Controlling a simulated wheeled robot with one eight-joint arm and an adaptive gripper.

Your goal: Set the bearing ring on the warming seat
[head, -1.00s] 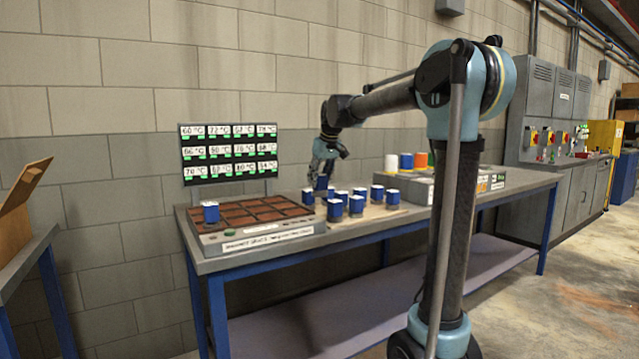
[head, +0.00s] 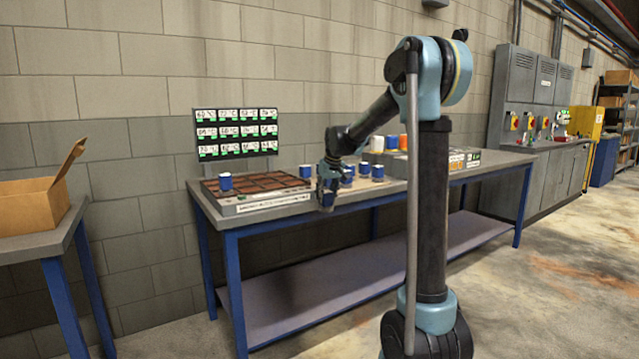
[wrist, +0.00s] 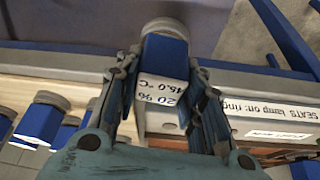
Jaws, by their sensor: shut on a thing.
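My gripper (head: 328,196) is shut on a blue piece with a grey round end and a white label reading "20 %" and "45.0 °C", seen in the wrist view (wrist: 164,58). I cannot make out a separate bare ring; this piece may be the bearing ring. In the head view the gripper hangs by the bench's front edge, right of the warming tray (head: 275,205). The tray has a grid of reddish-brown seats (head: 262,182). One blue piece (head: 225,182) stands on its left seats. The gripper (wrist: 165,120) mostly hides the held piece in the head view.
Several blue pieces (head: 363,170) stand on the bench right of the gripper. A board of temperature readouts (head: 237,132) stands behind the tray. White, blue and orange cylinders (head: 391,143) stand further right. A cardboard box (head: 35,208) is on the left table. The floor in front is clear.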

